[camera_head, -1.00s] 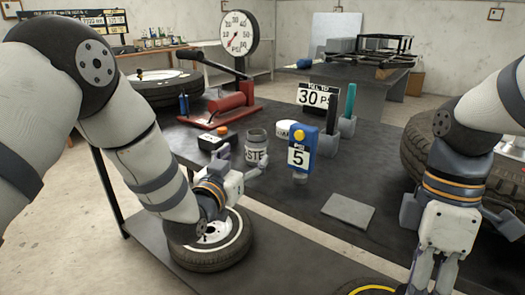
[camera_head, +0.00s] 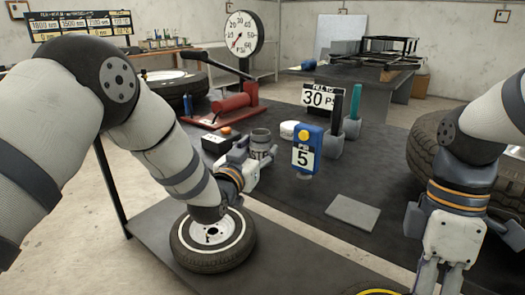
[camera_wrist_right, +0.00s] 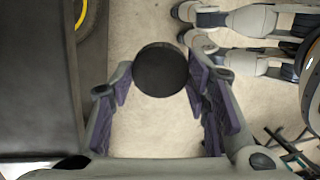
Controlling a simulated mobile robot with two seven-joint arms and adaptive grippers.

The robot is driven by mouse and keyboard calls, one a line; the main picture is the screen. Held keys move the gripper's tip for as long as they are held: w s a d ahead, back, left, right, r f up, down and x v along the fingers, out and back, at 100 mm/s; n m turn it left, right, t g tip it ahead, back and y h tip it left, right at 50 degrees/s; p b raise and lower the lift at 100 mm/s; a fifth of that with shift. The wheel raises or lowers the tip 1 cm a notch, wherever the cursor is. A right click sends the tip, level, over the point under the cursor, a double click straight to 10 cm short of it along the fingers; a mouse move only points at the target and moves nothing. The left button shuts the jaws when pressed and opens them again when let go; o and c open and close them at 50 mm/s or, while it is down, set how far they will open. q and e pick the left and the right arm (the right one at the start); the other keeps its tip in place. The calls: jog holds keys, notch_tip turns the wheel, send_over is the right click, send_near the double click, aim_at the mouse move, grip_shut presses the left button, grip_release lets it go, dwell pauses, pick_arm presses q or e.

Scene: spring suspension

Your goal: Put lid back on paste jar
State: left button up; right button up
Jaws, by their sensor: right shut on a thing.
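The paste jar (camera_head: 261,137) is a grey, open-topped cylinder standing upright on the dark bench. My left gripper (camera_head: 255,163) is at the jar, with its fingers spread on either side of the lower body. The gripper hides the jar's label, and I cannot tell whether the fingers touch. My right gripper (camera_head: 440,282) hangs at the lower right, its fingertips cut off by the frame edge. In the right wrist view it (camera_wrist_right: 161,82) is shut on a round black disc, which looks like the lid (camera_wrist_right: 161,69), well away from the jar.
A blue block marked 5 (camera_head: 305,152) and a white round tub (camera_head: 289,130) stand right of the jar. A black box with an orange knob (camera_head: 217,142) is at its left. A grey plate (camera_head: 353,213) lies nearer. A small wheel (camera_head: 213,240) lies below the left gripper.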

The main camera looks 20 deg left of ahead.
aim_at(257, 142)
pick_arm(q)
jog(key=c, duration=0.6)
jog(key=shift+r, duration=0.1)
